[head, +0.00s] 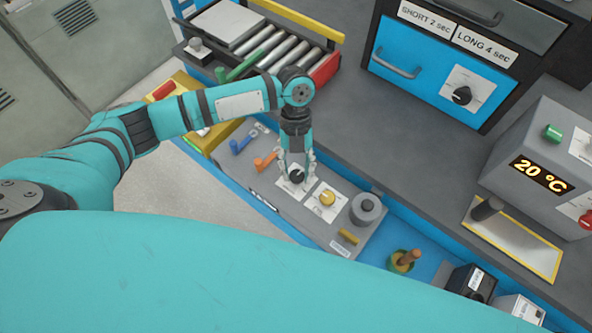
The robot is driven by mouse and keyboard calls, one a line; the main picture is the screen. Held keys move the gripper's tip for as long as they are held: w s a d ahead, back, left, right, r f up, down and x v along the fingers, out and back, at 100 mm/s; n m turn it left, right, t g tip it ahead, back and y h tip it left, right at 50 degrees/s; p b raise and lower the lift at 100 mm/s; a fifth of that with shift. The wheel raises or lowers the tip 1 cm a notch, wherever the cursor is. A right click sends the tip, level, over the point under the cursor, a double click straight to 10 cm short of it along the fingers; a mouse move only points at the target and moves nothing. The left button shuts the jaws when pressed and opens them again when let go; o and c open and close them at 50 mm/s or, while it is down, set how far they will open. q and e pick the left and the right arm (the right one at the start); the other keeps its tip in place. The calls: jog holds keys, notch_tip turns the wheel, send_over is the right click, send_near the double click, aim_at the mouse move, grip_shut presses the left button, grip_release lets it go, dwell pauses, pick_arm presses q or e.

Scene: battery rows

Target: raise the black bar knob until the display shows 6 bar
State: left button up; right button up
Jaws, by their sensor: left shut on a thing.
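My left gripper (296,170) reaches down from the left onto the grey panel and is shut on a black knob (297,177). The knob sits on a white label plate, and the fingers partly cover it and its markings. A yellow knob (327,198) on its own white plate is just to the right. The lit display (541,173) on the grey box at the right reads 20 °C; no bar reading is visible. My right gripper is not in view.
Blue and orange levers (265,161) stand left of the gripper. A grey round part (366,208) and a yellow bar (348,237) lie to its right. A blue unit (420,80) with another black dial (462,95) stands behind. The grey counter between is clear.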

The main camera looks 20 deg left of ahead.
pick_arm(q)
jog(key=m+y, duration=0.1)
jog(key=m, duration=0.1)
jog(key=m+b, duration=0.1)
jog(key=m, duration=0.1)
jog(key=shift+w+d+m+y, duration=0.1)
jog(key=shift+d+m+y, duration=0.05)
jog(key=shift+m+y, duration=0.25)
dwell(0.4)
jog(key=o, duration=1.1)
jog(key=v, duration=1.2)
jog(key=shift+w+d, duration=0.1)
jog(key=shift+f, duration=0.1)
